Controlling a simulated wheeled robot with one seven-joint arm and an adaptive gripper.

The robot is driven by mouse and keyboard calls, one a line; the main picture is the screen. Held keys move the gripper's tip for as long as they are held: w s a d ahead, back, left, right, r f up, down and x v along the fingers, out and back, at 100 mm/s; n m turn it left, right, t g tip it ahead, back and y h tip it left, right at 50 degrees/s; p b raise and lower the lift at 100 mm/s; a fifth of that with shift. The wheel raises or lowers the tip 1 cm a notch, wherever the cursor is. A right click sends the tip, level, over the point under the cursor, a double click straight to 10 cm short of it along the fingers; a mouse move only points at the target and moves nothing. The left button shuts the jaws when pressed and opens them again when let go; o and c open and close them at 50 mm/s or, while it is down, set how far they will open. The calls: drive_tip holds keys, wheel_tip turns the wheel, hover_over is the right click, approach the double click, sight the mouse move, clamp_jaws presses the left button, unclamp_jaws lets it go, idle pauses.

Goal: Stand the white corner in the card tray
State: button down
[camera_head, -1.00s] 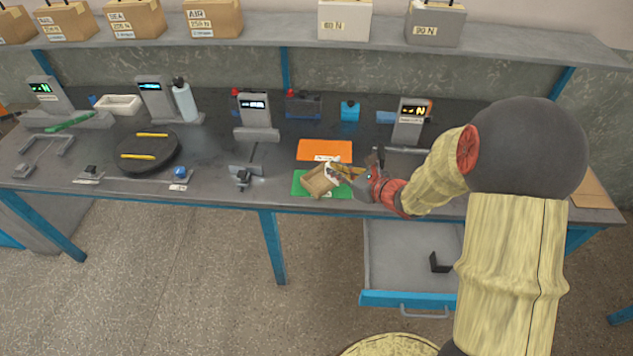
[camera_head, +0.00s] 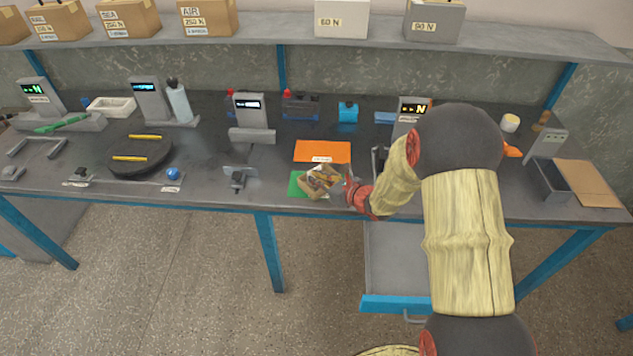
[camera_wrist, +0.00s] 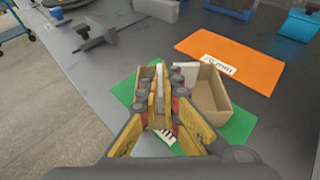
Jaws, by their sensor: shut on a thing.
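The card tray (camera_wrist: 212,92) is an open brown box on a green mat; it also shows in the head view (camera_head: 308,190). My gripper (camera_wrist: 160,85) is over the left part of the tray in the wrist view, its two fingers closed on a thin pale piece (camera_wrist: 159,83), which I take to be the white corner. Another white part (camera_wrist: 187,70) shows just right of the fingers, inside the tray; I cannot tell whether it belongs to the same piece. The fingers hide the piece's lower end, so contact with the tray floor cannot be seen.
The green mat (camera_wrist: 238,127) lies under the tray, with a black-and-white marked label (camera_wrist: 166,136) near the fingers. An orange mat (camera_head: 323,150) lies behind. Grey display stands (camera_head: 250,115) and a black disc (camera_head: 140,155) stand along the bench. An open drawer (camera_head: 390,303) hangs below.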

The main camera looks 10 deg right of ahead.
drive_tip(key=shift+r, duration=0.15)
drive_tip(key=c, duration=2.5)
unclamp_jaws()
drive_tip(key=shift+f, duration=0.25)
drive_tip(key=o, duration=0.5)
